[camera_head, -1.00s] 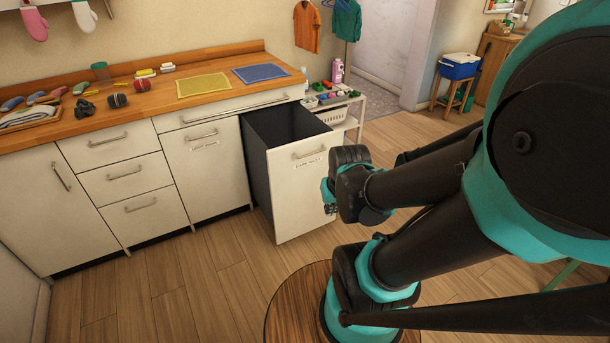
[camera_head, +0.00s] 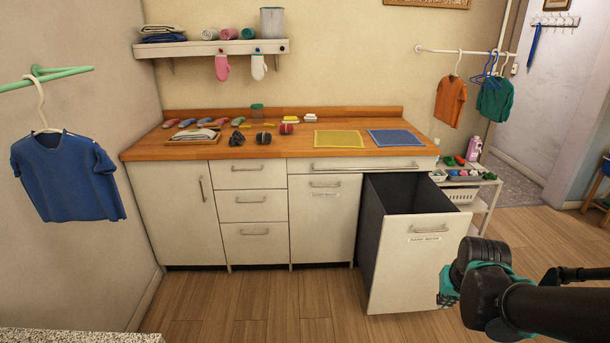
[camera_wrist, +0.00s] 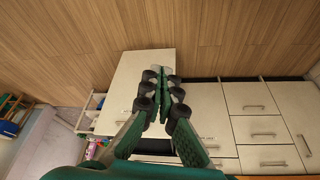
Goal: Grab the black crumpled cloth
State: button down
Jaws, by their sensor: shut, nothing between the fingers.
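A small black crumpled cloth (camera_head: 237,139) lies on the wooden counter, left of the middle, in front of the sponges and just right of the tray. My gripper (camera_wrist: 165,80) shows in the wrist view with its two green fingers together, shut and empty, over the top of the cabinets and floor. In the head view my arm enters from the lower right, by the open drawer's front, well away from the cloth. The cloth cannot be made out in the wrist view.
A dark rolled item (camera_head: 262,137) sits right of the cloth, and a tray with a folded cloth (camera_head: 195,134) sits left. Yellow (camera_head: 339,138) and blue mats (camera_head: 395,138) lie further right. A pulled-out drawer (camera_head: 420,262) juts into the floor. The floor left of it is clear.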

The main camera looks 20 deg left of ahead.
aim_at(238, 137)
jog(key=i+j+u, duration=0.1)
jog(key=i+j, duration=0.7)
jog(key=j, duration=0.05)
